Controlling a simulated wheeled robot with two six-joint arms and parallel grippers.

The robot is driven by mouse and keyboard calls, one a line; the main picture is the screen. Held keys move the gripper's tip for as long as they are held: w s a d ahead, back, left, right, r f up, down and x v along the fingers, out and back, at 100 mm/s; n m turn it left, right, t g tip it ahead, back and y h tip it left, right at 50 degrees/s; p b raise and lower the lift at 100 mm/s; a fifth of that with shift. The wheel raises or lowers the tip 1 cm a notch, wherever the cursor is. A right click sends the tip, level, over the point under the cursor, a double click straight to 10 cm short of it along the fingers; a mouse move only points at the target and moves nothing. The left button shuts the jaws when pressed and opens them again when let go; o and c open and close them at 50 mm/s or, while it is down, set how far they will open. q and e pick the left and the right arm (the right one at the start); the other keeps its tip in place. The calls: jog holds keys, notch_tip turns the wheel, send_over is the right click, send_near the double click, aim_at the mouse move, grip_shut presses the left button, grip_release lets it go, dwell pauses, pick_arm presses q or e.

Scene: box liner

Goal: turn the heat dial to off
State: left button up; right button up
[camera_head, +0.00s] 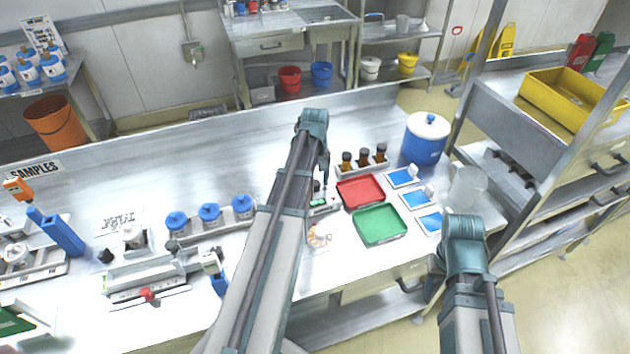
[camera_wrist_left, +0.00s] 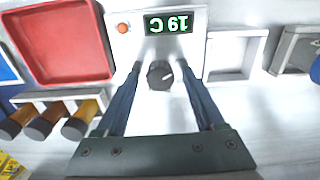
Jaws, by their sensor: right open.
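The heat dial (camera_wrist_left: 160,75) is a dark round knob with a short white mark, on the white front of a small heater unit (camera_wrist_left: 190,45). The mark points to the right and slightly up in the left wrist view. The green display (camera_wrist_left: 168,23) appears upside down there and reads 19 C. My left gripper (camera_wrist_left: 163,80) is open, one finger on each side of the dial with gaps showing. In the head view the left gripper (camera_head: 323,188) is over the unit (camera_head: 322,208).
A red tray (camera_head: 361,191) and a green tray (camera_head: 380,225) lie right of the unit. Brown bottles (camera_head: 364,160) stand in a rack behind. Blue-lidded jars (camera_head: 209,213) stand to the left. An orange button (camera_wrist_left: 123,28) is beside the display.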

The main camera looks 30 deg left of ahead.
aim_at(315, 183)
dwell(0.3)
pick_arm(q)
notch_tip(315, 183, up, 14)
jog(key=p, duration=1.4)
jog(key=shift+f, duration=0.15)
jog(key=s+d+f+m+b, duration=0.3)
jog(key=s+d+m, duration=0.1)
jog(key=d, duration=0.6)
jog(key=s+d+f+m+b, duration=0.4)
jog(key=s+d, duration=0.3)
jog(key=d, duration=0.3)
jog(key=s+d+f+m+y+b, duration=0.1)
jog(key=s+d+f+m+b, duration=0.2)
jog(key=d, duration=0.7)
jog(key=s+m+b, duration=0.1)
jog(key=s+m, duration=0.1)
jog(key=shift+s+d+f+m, duration=0.25)
jog(key=shift+f+m, duration=0.15)
jog(key=shift+a, duration=0.1)
